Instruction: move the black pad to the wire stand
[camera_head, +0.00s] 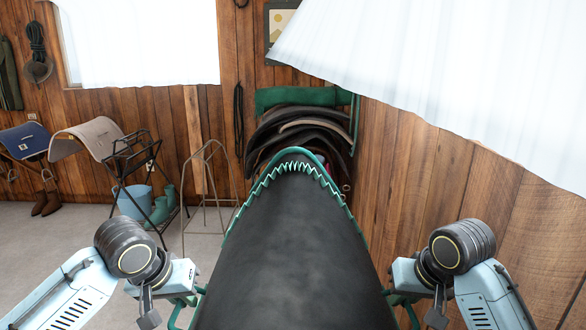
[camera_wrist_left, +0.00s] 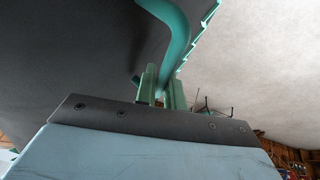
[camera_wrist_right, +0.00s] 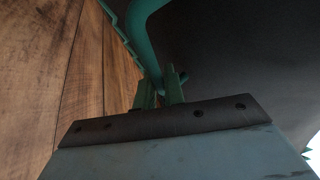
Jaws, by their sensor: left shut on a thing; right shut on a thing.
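The black pad (camera_head: 290,250) is a large arched sheet with green scalloped trim, filling the lower middle of the head view. It also shows overhead in the left wrist view (camera_wrist_left: 70,50) and right wrist view (camera_wrist_right: 240,60). My left gripper (camera_head: 192,297) is shut on a green tube-like part at its left side; the fingers show in the left wrist view (camera_wrist_left: 161,88). My right gripper (camera_head: 393,297) is shut on the matching green part at its right side, seen in the right wrist view (camera_wrist_right: 159,88). The thin wire stand (camera_head: 206,185) stands empty on the floor, left of the pad.
Several dark pads (camera_head: 290,125) are stacked on a green rack (camera_head: 355,120) against the back wall, behind the held pad. Floor at left is open.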

